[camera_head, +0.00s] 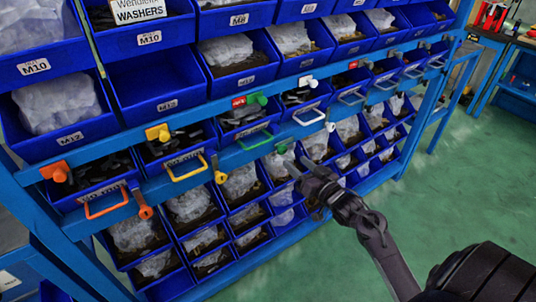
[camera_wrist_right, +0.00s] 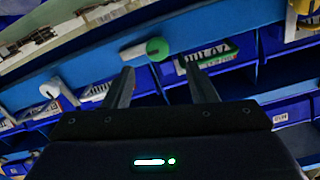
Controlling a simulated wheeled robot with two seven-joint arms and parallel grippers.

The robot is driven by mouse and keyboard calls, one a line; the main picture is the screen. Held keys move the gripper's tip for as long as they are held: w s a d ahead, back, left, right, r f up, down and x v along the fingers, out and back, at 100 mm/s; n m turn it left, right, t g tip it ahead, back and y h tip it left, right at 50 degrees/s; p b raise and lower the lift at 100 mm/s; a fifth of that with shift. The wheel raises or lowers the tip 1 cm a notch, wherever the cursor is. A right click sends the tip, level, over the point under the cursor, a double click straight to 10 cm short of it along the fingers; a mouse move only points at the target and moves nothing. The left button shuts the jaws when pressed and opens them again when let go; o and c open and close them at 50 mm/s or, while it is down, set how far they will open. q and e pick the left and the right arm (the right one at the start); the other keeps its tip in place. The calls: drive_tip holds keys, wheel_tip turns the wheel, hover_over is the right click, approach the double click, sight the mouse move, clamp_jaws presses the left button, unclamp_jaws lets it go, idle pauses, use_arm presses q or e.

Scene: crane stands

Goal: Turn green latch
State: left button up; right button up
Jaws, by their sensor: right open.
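The green latch (camera_head: 281,149) is on the blue rail of the shelf rack, right of the green handle (camera_head: 254,140). In the right wrist view the green latch (camera_wrist_right: 157,48) has a round green end and a paler stem pointing left. My right gripper (camera_head: 296,166) is open, its fingertips just below and beside the latch in the head view. In the wrist view the latch shows above and between the tips of my right gripper (camera_wrist_right: 160,66). I cannot tell whether they touch it; nothing is between the fingers. My left gripper is not in view.
A yellow latch (camera_head: 219,171) and an orange latch (camera_head: 143,205) hang left along the rail; a white latch (camera_head: 330,127) is to the right. Blue bins with bagged parts fill the rack above and below. The green floor (camera_head: 440,200) at right is open.

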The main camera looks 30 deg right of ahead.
sight(284, 151)
drive_tip(key=w, duration=0.6)
drive_tip(key=shift+w+a, duration=0.1)
drive_tip(key=shift+w, duration=0.05)
drive_tip(key=shift+w+f, duration=0.1)
drive_tip(key=shift+w, duration=0.2)
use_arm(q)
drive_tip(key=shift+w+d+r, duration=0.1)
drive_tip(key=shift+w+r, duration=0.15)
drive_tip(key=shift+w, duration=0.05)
use_arm(e)
drive_tip(key=c, duration=1)
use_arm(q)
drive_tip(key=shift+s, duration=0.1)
